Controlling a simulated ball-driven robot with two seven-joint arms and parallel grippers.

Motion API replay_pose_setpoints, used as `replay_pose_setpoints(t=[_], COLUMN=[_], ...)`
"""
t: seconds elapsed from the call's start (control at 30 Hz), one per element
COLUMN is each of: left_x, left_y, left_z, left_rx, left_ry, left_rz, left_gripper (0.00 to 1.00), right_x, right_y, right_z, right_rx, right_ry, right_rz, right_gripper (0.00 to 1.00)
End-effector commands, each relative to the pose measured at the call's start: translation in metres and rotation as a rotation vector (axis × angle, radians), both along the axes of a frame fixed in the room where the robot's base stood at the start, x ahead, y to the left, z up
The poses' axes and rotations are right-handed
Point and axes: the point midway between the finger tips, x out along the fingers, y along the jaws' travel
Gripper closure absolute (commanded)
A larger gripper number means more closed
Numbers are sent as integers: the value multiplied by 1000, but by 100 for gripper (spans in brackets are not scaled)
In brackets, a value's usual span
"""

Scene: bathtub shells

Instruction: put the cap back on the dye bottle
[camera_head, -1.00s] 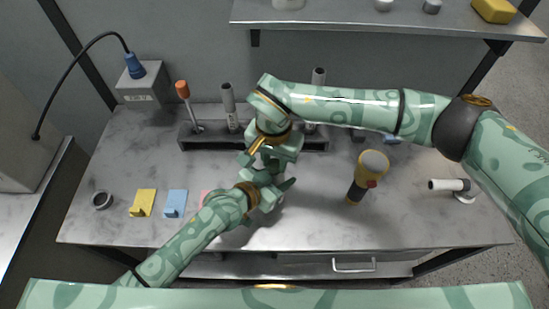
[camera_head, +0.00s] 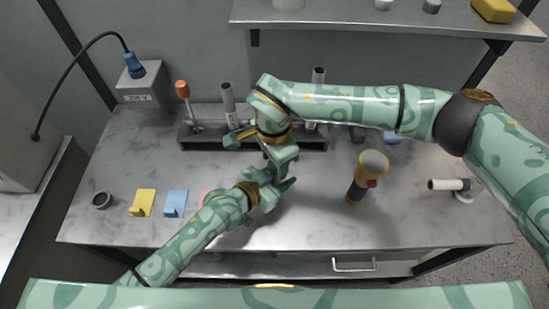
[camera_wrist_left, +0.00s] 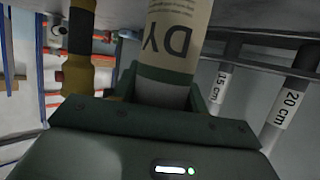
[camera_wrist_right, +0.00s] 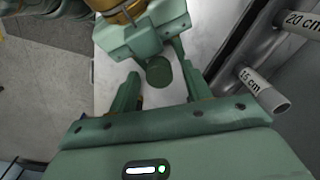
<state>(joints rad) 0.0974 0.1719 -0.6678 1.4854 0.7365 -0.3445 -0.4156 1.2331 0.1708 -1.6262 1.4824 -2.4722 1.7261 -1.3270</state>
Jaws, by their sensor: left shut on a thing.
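The dye bottle (camera_wrist_left: 180,30), a beige cylinder with a "DY" label and a dark green band, fills the middle of the left wrist view. My left gripper (camera_wrist_left: 163,92) is shut on it; the head view shows this gripper (camera_head: 272,193) over the middle of the bench. A round dark green disc, seemingly the cap (camera_wrist_right: 158,72), shows in the right wrist view, close to the left gripper. My right gripper (camera_wrist_right: 154,62) is open, with a finger on each side of the disc and visible gaps. Whether the disc sits on the bottle is unclear. The right gripper (camera_head: 281,165) also shows in the head view.
A dark rack (camera_head: 200,142) with upright tubes stands behind the grippers. A yellow and black torch-like object (camera_head: 372,163) stands to the right, a white cylinder (camera_head: 447,185) beyond it.

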Motion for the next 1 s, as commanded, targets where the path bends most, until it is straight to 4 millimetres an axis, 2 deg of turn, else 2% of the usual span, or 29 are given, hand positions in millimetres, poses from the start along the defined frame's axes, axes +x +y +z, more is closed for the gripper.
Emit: replay_pose_setpoints(t=[0.13,0.4,0.7,0.77,1.0], left_x=[0,0,0,0,0], left_y=[0,0,0,0,0], left_z=[1,1,0,0,1], left_rx=[-1,-1,-1,-1,-1], left_ry=[-1,-1,-1,-1,-1], left_rz=[0,0,0,0,0], left_gripper=[100,100,100,100,100], right_x=[0,0,-1,-1,-1], right_y=[0,0,0,0,1], right_z=[7,41,45,46,78], right_rx=[1,0,-1,0,-7], right_ry=[-1,-2,1,0,4], right_rz=[1,1,0,3,190], right_gripper=[51,51,51,55,55])
